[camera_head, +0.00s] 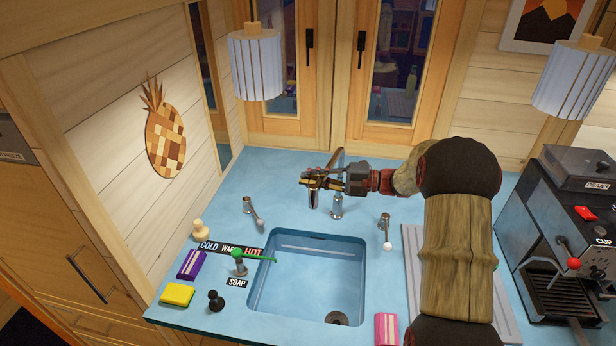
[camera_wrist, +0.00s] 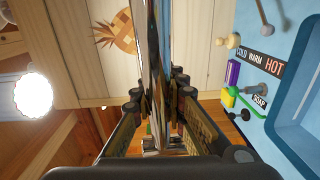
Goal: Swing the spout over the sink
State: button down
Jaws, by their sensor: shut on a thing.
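The tap stands behind the sink, with its base (camera_head: 337,207) on the blue counter. Its chrome spout (camera_head: 340,157) arches up behind my gripper (camera_head: 318,180). My gripper is shut on the spout, and the chrome tube (camera_wrist: 153,60) runs between the fingers (camera_wrist: 158,105) in the wrist view. Part of the spout is hidden by the gripper. In the head view its lower chrome end shows just under the fingers, above the counter behind the sink. The blue sink basin (camera_head: 310,275) is empty, with a dark drain at its front right. It also shows in the wrist view (camera_wrist: 302,125).
A lever handle (camera_head: 254,212) and another with a white tip (camera_head: 385,228) flank the tap. A soap pump (camera_head: 239,263), yellow sponge (camera_head: 177,294) and purple bar (camera_head: 192,264) stand left of the sink. A pendant lamp (camera_head: 256,65) hangs at back left. A coffee machine (camera_head: 570,235) stands right.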

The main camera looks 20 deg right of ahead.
jog(key=shift+r, duration=0.1)
jog(key=c, duration=1.7)
grip_release()
jog(key=shift+d, duration=0.1)
jog(key=v, duration=1.1)
jog(key=shift+s+d, duration=0.25)
jog(key=shift+d, duration=0.1)
